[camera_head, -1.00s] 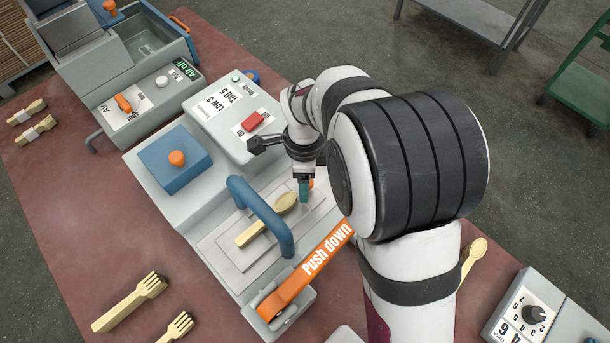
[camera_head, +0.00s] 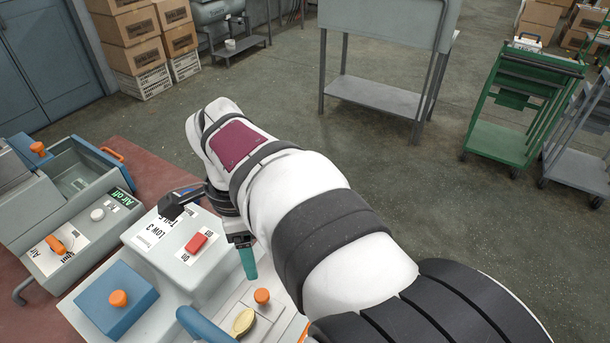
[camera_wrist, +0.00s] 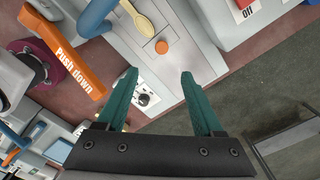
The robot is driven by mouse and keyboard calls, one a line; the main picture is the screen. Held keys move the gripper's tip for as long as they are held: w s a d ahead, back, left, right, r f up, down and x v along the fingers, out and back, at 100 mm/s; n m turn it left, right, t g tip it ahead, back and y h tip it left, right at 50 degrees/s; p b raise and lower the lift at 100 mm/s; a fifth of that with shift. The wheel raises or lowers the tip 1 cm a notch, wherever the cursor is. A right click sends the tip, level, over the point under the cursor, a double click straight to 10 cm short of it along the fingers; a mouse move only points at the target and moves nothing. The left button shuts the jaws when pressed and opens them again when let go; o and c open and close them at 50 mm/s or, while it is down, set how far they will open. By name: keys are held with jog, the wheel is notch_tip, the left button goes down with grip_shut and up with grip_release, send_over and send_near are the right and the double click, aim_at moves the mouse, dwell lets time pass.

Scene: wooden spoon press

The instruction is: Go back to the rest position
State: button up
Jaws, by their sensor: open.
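My gripper (camera_wrist: 157,88) is open and empty in the wrist view, its two teal fingers spread above the press area. In the head view my gripper (camera_head: 247,263) hangs over the right side of the press (camera_head: 205,262), with the arm covering much of that side. A wooden spoon lies on the press plate under the blue handle (camera_head: 203,325). Its bowl (camera_head: 243,321) shows at the bottom of the head view, and part of the spoon (camera_wrist: 138,20) shows at the top of the wrist view. The fingers are apart from the spoon.
The orange "Push down" lever (camera_wrist: 78,70) is left of the fingers in the wrist view. A red button (camera_head: 196,243) and a blue block with an orange knob (camera_head: 118,298) are on the press. A grey machine (camera_head: 65,215) stands left.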

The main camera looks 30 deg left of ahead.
dwell(0.3)
jog(key=d+r+n+y, duration=0.1)
jog(key=d+r+n, duration=0.1)
jog(key=d, duration=2.4)
jog(key=s+d+f+n, duration=0.1)
jog(key=s+d+f, duration=0.3)
jog(key=s+d, duration=0.2)
jog(key=shift+s+y, duration=0.4)
jog(key=shift+s, duration=0.55)
